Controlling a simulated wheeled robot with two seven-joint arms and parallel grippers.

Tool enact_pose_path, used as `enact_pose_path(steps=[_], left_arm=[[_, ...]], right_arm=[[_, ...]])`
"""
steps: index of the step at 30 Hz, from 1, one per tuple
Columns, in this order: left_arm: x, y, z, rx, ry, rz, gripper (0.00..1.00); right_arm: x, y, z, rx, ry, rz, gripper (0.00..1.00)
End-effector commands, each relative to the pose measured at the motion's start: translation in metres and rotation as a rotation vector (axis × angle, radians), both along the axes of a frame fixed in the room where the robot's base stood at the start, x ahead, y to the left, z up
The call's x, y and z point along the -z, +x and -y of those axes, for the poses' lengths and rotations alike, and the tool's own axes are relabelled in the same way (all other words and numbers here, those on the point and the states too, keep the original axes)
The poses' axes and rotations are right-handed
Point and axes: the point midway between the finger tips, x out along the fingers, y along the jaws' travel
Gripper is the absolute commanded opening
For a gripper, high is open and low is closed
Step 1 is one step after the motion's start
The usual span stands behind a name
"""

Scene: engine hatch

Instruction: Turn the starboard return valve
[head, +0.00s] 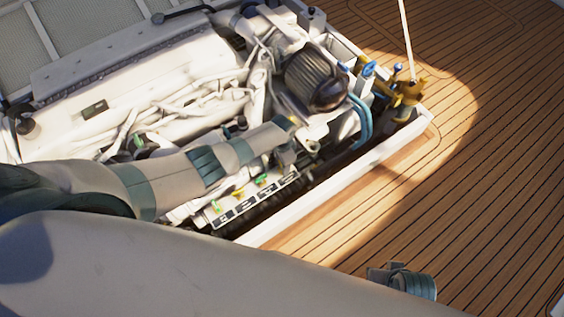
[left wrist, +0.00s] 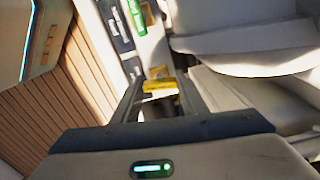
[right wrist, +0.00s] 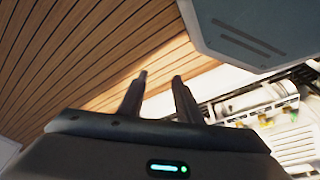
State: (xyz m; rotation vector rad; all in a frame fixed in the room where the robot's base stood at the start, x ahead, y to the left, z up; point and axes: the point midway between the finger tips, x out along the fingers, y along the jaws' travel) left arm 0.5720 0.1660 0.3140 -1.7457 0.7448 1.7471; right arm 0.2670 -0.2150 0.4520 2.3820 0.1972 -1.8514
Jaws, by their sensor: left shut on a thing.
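In the left wrist view, a yellow valve handle (left wrist: 160,86) sits between the fingertips of my left gripper (left wrist: 158,92), which is shut on it. In the head view, my left arm reaches over the engine bay and hides most of that grip. A labelled valve panel (head: 250,205) runs along the bay's near side, with small yellow (head: 238,193) and green (head: 262,180) handles. A green handle (left wrist: 136,16) also shows beyond my left gripper. I cannot read the labels. My right gripper (right wrist: 162,78) is open and empty, over the deck beside the bay.
The white hatch rim (head: 330,190) borders the engine bay. The engine (head: 180,80) with its pipes and a dark ribbed filter (head: 315,78) stands behind the panel. A blue handle and brass fittings (head: 408,92) are at the right corner. The wooden deck (head: 480,170) is clear.

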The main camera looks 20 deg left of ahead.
Motion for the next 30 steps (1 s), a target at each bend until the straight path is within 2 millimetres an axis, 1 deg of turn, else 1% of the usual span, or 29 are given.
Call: enact_pose_path(steps=[3,9,24,25,26,27,30], left_arm=[[-0.002,0.001,0.001,-0.069,-0.002,0.001,0.17],[-0.001,0.001,0.001,-0.139,-0.001,0.001,0.17],[0.000,0.000,0.000,-0.163,-0.001,-0.001,0.17],[0.000,0.000,0.000,-0.163,-0.001,-0.001,0.46],[0.000,0.000,0.000,-0.163,-0.001,-0.001,0.53],[0.000,0.000,0.000,-0.162,0.000,-0.001,0.58],[0.000,0.000,-0.001,-0.162,0.001,-0.001,0.58]], right_arm=[[0.007,0.001,0.000,0.000,0.001,-0.002,0.31],[0.015,0.003,0.000,-0.001,0.001,-0.002,0.31],[0.017,0.004,0.000,-0.001,0.002,0.002,0.31],[0.017,0.004,0.000,-0.001,0.002,0.002,0.31],[0.017,0.004,0.000,-0.001,0.002,0.002,0.31],[0.017,0.004,-0.001,-0.001,0.002,0.002,0.31],[0.017,0.004,0.000,-0.001,0.002,0.001,0.31]])
